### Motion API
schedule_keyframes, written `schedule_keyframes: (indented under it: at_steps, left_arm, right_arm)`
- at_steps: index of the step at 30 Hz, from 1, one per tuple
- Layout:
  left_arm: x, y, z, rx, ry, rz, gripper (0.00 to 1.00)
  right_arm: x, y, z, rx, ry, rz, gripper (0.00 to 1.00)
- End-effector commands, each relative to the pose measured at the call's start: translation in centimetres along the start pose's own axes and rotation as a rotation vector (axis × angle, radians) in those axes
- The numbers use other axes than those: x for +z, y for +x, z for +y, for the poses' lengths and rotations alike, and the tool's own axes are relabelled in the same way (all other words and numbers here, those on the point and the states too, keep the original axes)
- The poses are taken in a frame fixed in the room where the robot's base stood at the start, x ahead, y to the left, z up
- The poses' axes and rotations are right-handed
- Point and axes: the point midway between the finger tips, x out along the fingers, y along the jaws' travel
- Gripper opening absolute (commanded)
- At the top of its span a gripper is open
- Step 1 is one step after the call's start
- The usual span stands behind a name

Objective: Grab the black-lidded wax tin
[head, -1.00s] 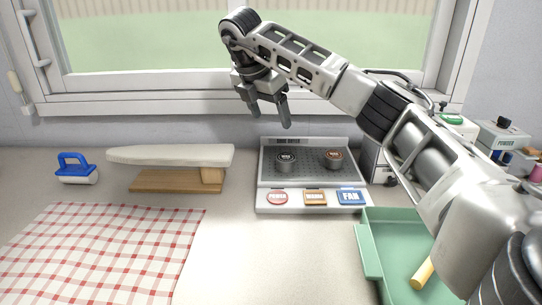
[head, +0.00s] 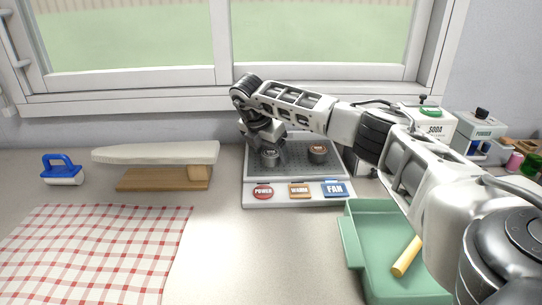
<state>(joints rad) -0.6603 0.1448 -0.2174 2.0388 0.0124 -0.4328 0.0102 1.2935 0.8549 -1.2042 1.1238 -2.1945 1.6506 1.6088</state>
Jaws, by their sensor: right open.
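The black-lidded wax tin (head: 270,157) sits on the left part of the grey perforated plate of the warmer (head: 293,197). A second tin with a brown lid (head: 318,152) sits to its right on the same plate. My right gripper (head: 265,147) points down at the black-lidded tin, its open fingers at or just above it. The fingers partly hide the tin, and I cannot tell whether they touch it. My left gripper is not in view.
The warmer's front has POWER, WARM and FAN buttons. A green tray (head: 375,260) with a yellow stick (head: 406,256) lies at front right, under my right arm. Soda and powder boxes stand at back right.

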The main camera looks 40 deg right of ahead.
Motion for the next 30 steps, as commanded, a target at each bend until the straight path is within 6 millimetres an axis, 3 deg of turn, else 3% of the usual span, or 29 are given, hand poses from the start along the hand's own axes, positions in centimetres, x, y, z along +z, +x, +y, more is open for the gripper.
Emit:
schedule_keyframes:
  at_steps: [7, 12, 23, 30]
  left_arm:
    - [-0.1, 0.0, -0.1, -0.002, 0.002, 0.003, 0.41]
    - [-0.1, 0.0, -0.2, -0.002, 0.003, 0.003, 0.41]
    - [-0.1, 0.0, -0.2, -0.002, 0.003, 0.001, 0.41]
    - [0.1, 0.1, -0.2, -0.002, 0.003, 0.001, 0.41]
  right_arm:
    - [0.0, 0.2, 0.0, 0.000, -0.001, 0.000, 0.69]
    - [0.0, 0.2, 0.0, 0.000, -0.001, 0.000, 0.22]
    - [0.1, -0.1, 0.1, 0.002, -0.001, 0.000, 0.22]
    - [1.0, -2.3, 0.1, 0.005, 0.000, 0.000, 0.22]
